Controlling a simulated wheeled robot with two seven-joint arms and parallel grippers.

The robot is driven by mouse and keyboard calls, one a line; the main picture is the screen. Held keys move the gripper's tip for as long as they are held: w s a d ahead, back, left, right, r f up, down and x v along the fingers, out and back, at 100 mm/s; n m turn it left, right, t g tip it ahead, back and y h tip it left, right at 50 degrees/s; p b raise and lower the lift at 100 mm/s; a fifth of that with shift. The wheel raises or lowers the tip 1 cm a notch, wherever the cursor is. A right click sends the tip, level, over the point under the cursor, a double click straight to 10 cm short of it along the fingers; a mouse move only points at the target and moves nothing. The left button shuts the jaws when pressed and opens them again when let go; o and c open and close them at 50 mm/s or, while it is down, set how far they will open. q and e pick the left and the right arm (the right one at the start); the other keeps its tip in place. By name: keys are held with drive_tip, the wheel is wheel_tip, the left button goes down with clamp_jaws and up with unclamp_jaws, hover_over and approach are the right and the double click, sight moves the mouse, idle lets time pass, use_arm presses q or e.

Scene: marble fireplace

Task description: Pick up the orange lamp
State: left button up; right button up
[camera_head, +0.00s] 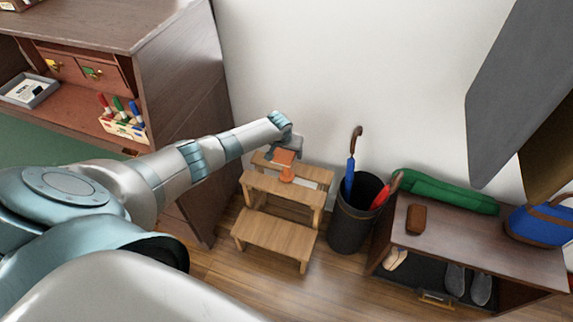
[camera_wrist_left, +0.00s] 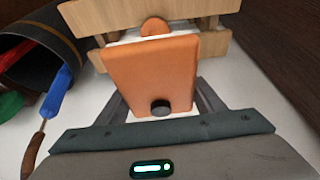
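The orange lamp (camera_head: 284,157) stands on the top step of a small wooden step stool (camera_head: 275,232), close to the wall. Its tapered shade (camera_wrist_left: 152,72) fills the middle of the left wrist view, with a dark round knob at its near end and a round orange base behind it. My left gripper (camera_head: 284,151) is at the lamp. Its two fingers (camera_wrist_left: 160,95) are spread, one on each side of the shade. The fingertips are partly hidden by the shade, so contact is unclear. My right gripper is not in view.
A dark bin (camera_head: 350,228) with blue and red umbrellas stands right of the stool. A low shoe bench (camera_head: 475,240) with a green roll (camera_head: 445,192) is farther right. A wooden desk (camera_head: 180,95) is close on the left. The wall is right behind the lamp.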

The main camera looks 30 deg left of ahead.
use_arm(q)
drive_tip(key=shift+c, duration=0.7)
drive_tip(key=shift+r, duration=0.15)
